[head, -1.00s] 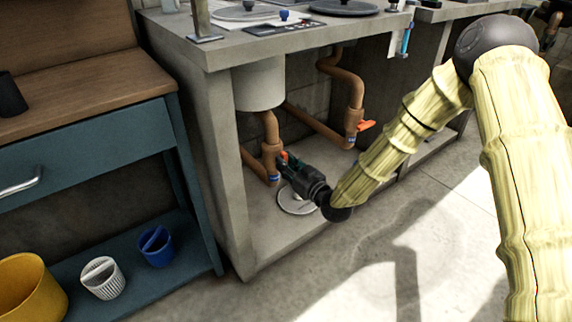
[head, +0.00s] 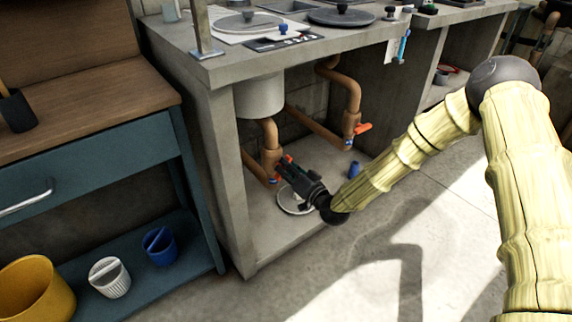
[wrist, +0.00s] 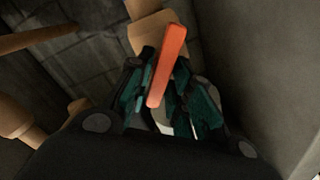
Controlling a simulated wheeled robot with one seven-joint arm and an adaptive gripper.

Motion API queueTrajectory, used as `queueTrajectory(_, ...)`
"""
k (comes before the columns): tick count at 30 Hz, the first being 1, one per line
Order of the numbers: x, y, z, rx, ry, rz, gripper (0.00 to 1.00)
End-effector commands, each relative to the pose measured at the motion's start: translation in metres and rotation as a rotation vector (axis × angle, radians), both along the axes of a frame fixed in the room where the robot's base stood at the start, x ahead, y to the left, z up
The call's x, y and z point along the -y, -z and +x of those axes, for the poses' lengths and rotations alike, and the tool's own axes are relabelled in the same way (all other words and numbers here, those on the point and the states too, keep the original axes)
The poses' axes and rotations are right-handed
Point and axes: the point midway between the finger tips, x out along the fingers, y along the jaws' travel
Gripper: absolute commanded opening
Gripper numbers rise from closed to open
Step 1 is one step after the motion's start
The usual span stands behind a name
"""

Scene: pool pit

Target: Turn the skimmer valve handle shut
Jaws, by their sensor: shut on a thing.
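The orange valve handle (wrist: 168,62) sits on a tan pipe valve and shows in the wrist view as a long bar pointing toward me. My gripper (wrist: 168,100) is shut on this handle, with its teal-lined fingers on either side. In the head view my gripper (head: 283,166) is at the left valve (head: 270,160), under the counter, and hides most of its handle. A second valve with an orange handle (head: 363,128) is on the right pipe, apart from my gripper. I cannot read which valve is labelled skimmer.
A concrete counter (head: 215,70) stands above the pipes, with its side wall to the left. A white round canister (head: 260,96) hangs over the left valve. A pale disc (head: 293,203) lies below my gripper. A small blue object (head: 353,169) stands on the floor to the right.

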Motion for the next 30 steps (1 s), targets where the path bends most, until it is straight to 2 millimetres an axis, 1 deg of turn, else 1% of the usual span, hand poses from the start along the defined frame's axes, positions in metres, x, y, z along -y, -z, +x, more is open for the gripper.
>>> queueTrajectory(18, 0.0036, 0.0069, 0.0, -0.344, 0.001, 0.468, 0.0)
queueTrajectory(24, 0.0033, 0.0089, 0.0001, -0.435, 0.001, 0.594, 0.0)
queueTrajectory(30, 0.0029, 0.0097, 0.0, -0.501, 0.0, 0.682, 0.0)
